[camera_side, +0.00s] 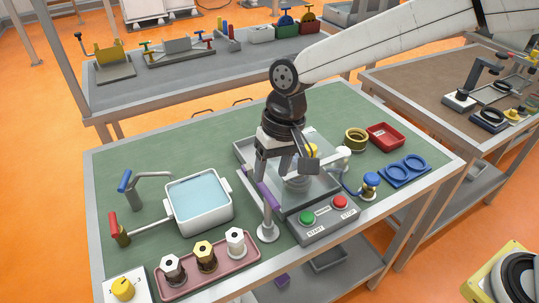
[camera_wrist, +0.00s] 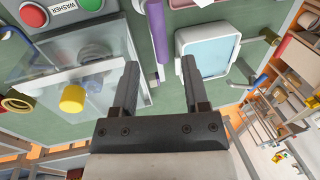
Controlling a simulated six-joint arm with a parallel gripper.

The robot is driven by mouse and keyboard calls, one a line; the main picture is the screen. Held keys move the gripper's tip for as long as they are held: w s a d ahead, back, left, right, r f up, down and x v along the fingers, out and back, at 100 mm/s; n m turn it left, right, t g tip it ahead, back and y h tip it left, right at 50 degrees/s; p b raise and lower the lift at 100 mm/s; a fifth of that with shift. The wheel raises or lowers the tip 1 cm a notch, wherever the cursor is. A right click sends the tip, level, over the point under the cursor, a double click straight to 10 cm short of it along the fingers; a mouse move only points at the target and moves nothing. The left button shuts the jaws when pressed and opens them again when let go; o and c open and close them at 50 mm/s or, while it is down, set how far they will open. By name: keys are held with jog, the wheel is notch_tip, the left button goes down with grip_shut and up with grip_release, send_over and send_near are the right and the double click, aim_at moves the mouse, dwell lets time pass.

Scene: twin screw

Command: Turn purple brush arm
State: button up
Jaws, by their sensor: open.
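The purple brush arm (camera_side: 269,194) is a short bar beside the glass-covered washer, near a grey post on a round base (camera_side: 267,233). In the wrist view the purple arm (camera_wrist: 157,32) runs from the top edge down to the gap between my fingertips. My gripper (camera_side: 274,178) is open and points down just over the arm's far end in the side view. In the wrist view my gripper (camera_wrist: 159,64) has one finger on each side of the bar's line. I cannot tell whether either finger touches it. My fingers partly hide the washer behind them.
The washer's clear lid (camera_wrist: 85,75) has a yellow knob (camera_wrist: 73,99). Its control box has a green button (camera_side: 307,218) and a red button (camera_side: 340,202). A white water basin (camera_side: 198,203) stands left, a pink tray (camera_side: 208,268) with several nuts in front, blue rings (camera_side: 405,170) right.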

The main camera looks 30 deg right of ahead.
aim_at(267, 190)
jog(key=shift+a+f, duration=0.2)
jog(key=shift+f, duration=0.85)
jog(key=shift+a+f, duration=0.2)
jog(key=shift+f, duration=0.85)
grip_shut()
